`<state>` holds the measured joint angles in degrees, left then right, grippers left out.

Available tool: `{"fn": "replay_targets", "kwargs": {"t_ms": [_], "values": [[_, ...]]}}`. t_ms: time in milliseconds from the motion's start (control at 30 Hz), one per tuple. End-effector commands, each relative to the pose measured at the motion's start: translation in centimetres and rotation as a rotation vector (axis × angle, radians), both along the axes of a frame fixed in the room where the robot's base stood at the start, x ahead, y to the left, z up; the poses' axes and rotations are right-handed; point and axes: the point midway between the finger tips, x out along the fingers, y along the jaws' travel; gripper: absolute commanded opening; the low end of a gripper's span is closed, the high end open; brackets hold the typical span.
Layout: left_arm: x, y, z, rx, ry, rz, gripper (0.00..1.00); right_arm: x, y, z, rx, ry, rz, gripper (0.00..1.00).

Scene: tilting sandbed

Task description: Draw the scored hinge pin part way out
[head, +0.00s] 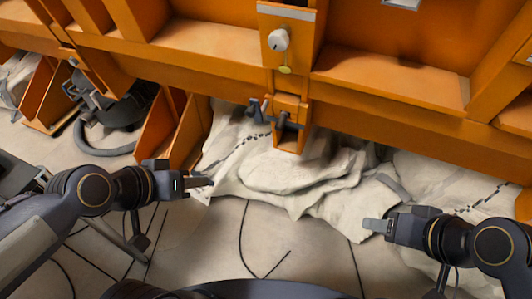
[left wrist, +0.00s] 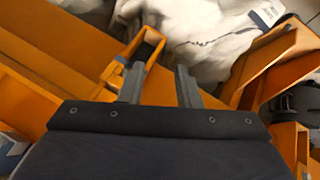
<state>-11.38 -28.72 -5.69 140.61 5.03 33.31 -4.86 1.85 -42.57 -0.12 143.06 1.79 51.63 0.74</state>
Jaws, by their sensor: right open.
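An orange hinge bracket (head: 291,103) hangs from the front beam in the middle of the head view. A blue-grey pin-like part (head: 283,121) sits at it, with a small blue-grey piece (head: 256,110) on its left; score marks are too small to make out. The left wrist view shows the bracket as an orange open-topped box (left wrist: 146,50) beyond the fingers. My left gripper (head: 204,186) is left of and below the bracket, its fingers (left wrist: 160,86) apart and empty. My right gripper (head: 374,226) is open and empty, right of and below the bracket.
Crumpled whitish cloth (head: 290,170) lies under the bracket, between my grippers. A white knob (head: 278,39) is on the orange post above. Orange frame walls (head: 185,130) stand at left, near a dark coiled hose (head: 105,145). Tiled floor (head: 215,240) is open in front.

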Motion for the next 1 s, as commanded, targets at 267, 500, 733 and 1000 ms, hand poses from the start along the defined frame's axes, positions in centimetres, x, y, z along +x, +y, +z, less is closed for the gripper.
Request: {"fn": "replay_targets", "kwargs": {"t_ms": [267,500,733,1000], "values": [[8.3,-6.1,-2.6,0.001,-0.181,-0.067,0.3,0.0,0.0,-2.2,0.0,-0.001,0.0,0.49],[14.5,-12.1,-4.0,0.158,-0.419,-0.069,0.3,0.0,0.0,-2.1,0.0,-0.001,0.0,0.49],[16.5,-14.5,-4.1,0.276,-0.578,-0.062,0.3,0.0,0.0,-2.2,0.0,0.0,0.0,0.49],[19.0,-15.3,-5.3,0.287,-0.594,-0.057,0.3,0.0,0.0,-3.4,0.0,0.0,0.0,0.49]]}}
